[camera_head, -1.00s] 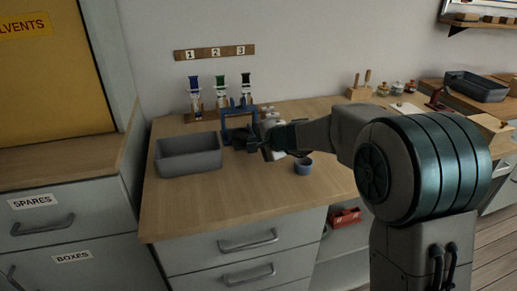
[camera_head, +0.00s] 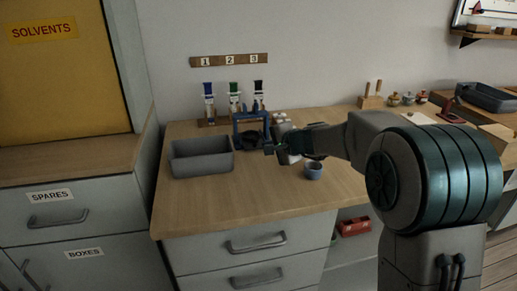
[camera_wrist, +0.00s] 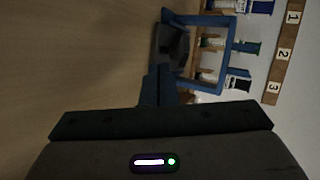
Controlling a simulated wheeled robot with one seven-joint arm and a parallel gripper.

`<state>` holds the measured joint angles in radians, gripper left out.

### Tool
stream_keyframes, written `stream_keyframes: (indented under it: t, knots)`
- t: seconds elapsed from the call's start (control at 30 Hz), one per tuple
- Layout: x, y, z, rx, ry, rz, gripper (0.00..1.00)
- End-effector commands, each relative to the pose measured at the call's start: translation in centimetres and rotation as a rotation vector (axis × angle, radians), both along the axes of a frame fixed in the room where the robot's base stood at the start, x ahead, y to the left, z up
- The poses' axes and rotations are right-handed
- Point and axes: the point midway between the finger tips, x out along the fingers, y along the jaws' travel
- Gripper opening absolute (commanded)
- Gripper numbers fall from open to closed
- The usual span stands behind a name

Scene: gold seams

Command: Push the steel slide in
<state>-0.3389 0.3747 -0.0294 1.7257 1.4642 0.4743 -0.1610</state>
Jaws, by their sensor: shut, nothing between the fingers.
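I cannot make out the steel slide clearly in either view. A blue frame (camera_head: 251,121) stands at the back of the bench, with a dark rounded part (camera_head: 252,138) low at its front. In the wrist view, the blue frame (camera_wrist: 232,45) is at upper right and the dark part (camera_wrist: 172,45) is left of it. My gripper (camera_head: 270,148) is shut and empty, just right of the dark part. In the wrist view, the gripper's fingers (camera_wrist: 158,86) point towards the dark part; I cannot tell whether they touch it.
A grey bin (camera_head: 202,157) stands left of the frame, and a small blue-grey cup (camera_head: 313,170) stands right of it. Several capped tubes (camera_head: 233,97) stand behind, below a numbered strip (camera_head: 229,61). The front of the bench (camera_head: 235,205) is clear.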

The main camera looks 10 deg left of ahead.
Motion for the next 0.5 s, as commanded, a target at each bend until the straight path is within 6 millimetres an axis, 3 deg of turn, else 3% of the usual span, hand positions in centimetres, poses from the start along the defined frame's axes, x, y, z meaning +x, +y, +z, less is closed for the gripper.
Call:
stream_keyframes:
  t: [0.3,0.5]
  knots:
    - [-4.6,-3.2,3.4,0.003,0.001,0.025,0.00]
    - [-6.2,-4.9,4.6,0.003,0.003,0.028,0.00]
